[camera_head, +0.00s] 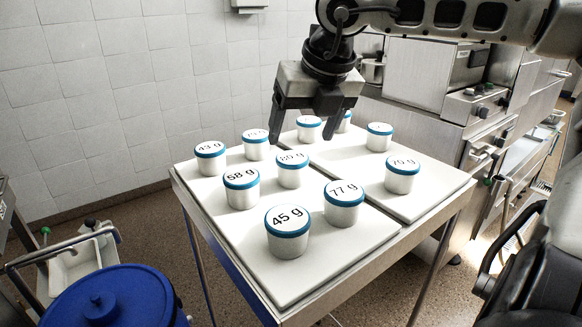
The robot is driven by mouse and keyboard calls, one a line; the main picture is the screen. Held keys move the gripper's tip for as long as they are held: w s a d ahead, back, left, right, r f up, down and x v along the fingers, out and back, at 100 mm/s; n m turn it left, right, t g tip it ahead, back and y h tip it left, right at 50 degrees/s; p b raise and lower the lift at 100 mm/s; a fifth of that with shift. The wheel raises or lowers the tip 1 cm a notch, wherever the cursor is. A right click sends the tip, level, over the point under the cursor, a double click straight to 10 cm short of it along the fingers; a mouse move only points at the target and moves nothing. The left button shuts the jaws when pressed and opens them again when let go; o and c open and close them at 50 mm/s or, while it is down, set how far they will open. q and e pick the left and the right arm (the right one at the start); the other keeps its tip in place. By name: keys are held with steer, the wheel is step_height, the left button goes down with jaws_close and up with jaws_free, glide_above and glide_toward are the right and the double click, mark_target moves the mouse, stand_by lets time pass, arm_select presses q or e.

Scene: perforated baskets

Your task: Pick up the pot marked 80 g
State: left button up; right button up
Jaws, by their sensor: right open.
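The pot that appears to be marked 80 g (292,175) is white with a blue-rimmed lid. It stands upright in the middle of the left white board (335,262), among other pots. Its label is small but looks like 80 g. My right gripper (303,134) comes in from the upper right and points down with its two dark fingers apart. It is empty and shows above and behind the 80 g pot in the picture, apart from it as far as I can tell. My left gripper is not in view.
Similar pots stand close around: 45 g (288,240), 77 g (343,210), one reading 58 or 68 g (242,195), 43 g (211,163). More pots stand on the right board (425,203), one marked 70 g (402,182). A blue lidded bin (125,298) is at lower left.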

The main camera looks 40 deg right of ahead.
mark_target(293, 157)
steer(key=p+x, duration=0.1)
steer(key=x, duration=0.6)
steer(key=shift+w+a+f, duration=0.1)
steer(key=shift+a+f, duration=0.05)
steer(key=shift+f, duration=0.25)
steer(key=c, duration=1.1)
steer(key=shift+o, duration=0.2)
steer(key=shift+r, duration=0.1)
